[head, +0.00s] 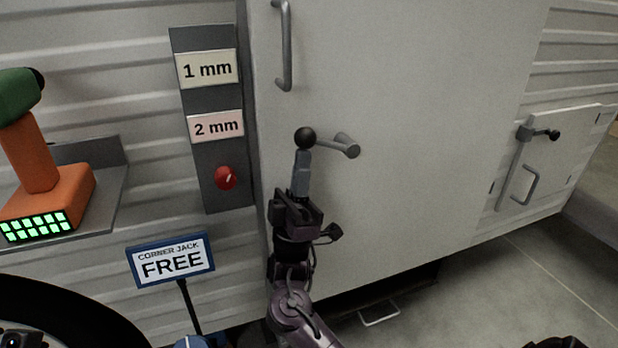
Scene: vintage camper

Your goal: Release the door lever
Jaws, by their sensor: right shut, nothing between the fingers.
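The door lever (331,142) is a short grey bar with a black ball knob (305,137) at its left end. It sticks out from the large pale door (430,110), with its grey hub at the right end, and lies roughly level. My right gripper (303,160) reaches up from below and is shut with nothing held. Its fingertips are just under the ball knob and overlap its lower edge in the picture; I cannot tell whether they touch. My left gripper is not in view.
A grey vertical handle (284,45) is on the door above. A panel (208,115) with "1 mm" and "2 mm" labels and a red knob (225,178) stands left. A "CORNER JACK FREE" sign (171,260), a shelf with an orange-green tool (45,170), and a small hatch (545,155) surround it.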

